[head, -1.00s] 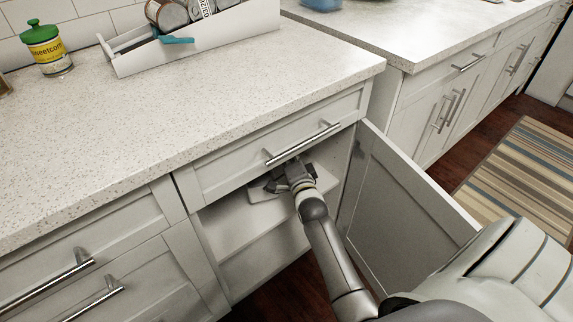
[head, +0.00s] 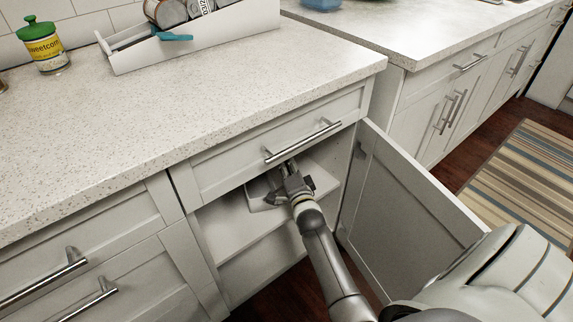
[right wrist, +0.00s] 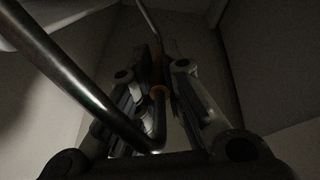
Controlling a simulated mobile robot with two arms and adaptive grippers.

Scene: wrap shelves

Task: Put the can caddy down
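A white can caddy (head: 200,42) rests on the counter at the top of the head view, with several cans (head: 165,12) lying in it and a teal piece (head: 174,37) at its front. My right gripper (head: 289,172) is well below it, inside the open lower cabinet, just under the drawer handle. A pale flat piece (head: 258,193) lies beside it, and I cannot tell what it is. In the dark right wrist view, my right fingers (right wrist: 155,90) are close together with something orange between them. I cannot tell whether they grip anything. My left gripper is out of view.
The drawer handle (head: 303,141) is just above my right gripper. It may be the metal bar (right wrist: 85,85) crossing the right wrist view. The cabinet door (head: 400,200) stands open to the right. A sweetcorn jar (head: 44,48) stands left on the counter. The counter front is clear.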

